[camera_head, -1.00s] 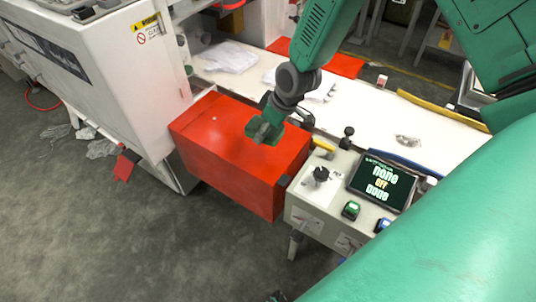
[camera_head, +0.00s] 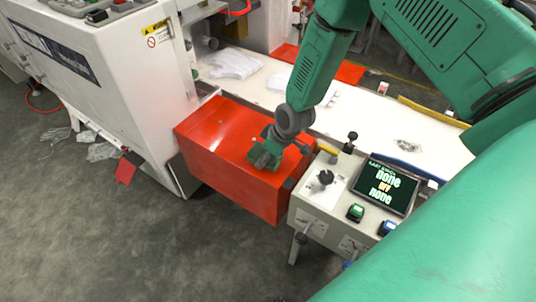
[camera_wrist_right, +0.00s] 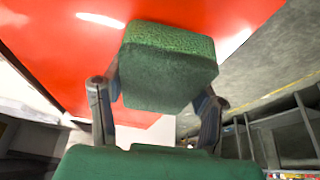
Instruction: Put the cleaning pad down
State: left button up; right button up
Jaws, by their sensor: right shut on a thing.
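My right gripper (camera_head: 266,153) is over the top of the red box (camera_head: 222,137), near its middle. In the right wrist view its two grey fingers are shut on the cleaning pad (camera_wrist_right: 168,62), a thick green block with a rough, speckled face. The red box top (camera_wrist_right: 230,12) fills much of the background there. I cannot tell whether the pad touches the box. In the head view the pad is hard to tell apart from the green gripper. My left gripper is not in view.
A control box (camera_head: 318,200) with a knob, buttons and a screen (camera_head: 384,187) stands right of the red box. A white machine (camera_head: 110,75) stands to the left. Behind runs a white table (camera_head: 365,120) with pale gloves (camera_head: 232,63). Bare floor lies in front.

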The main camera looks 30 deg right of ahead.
aim_at(273, 157)
jog(key=shift+a+f, duration=0.2)
jog(key=shift+a, duration=0.05)
jog(key=shift+f, duration=0.1)
jog(key=shift+d+f+b, duration=0.2)
jog(key=shift+f+b, duration=0.05)
jog(key=shift+b, duration=0.05)
jog(key=shift+s+d+f, duration=0.15)
jog(key=shift+d+f, duration=0.05)
jog(key=shift+d, duration=0.7)
jog(key=o, duration=1)
jog(key=shift+s+d+f, duration=0.1)
jog(key=shift+d, duration=0.15)
jog(key=shift+d+f, duration=0.1)
jog(key=shift+f, duration=0.05)
jog(key=shift+a, duration=0.75)
jog(key=shift+a+r, duration=0.25)
jog(key=shift+r, duration=0.05)
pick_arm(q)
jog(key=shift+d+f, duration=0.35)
pick_arm(e)
jog(key=shift+d+f, duration=0.15)
jog(key=shift+d, duration=0.45)
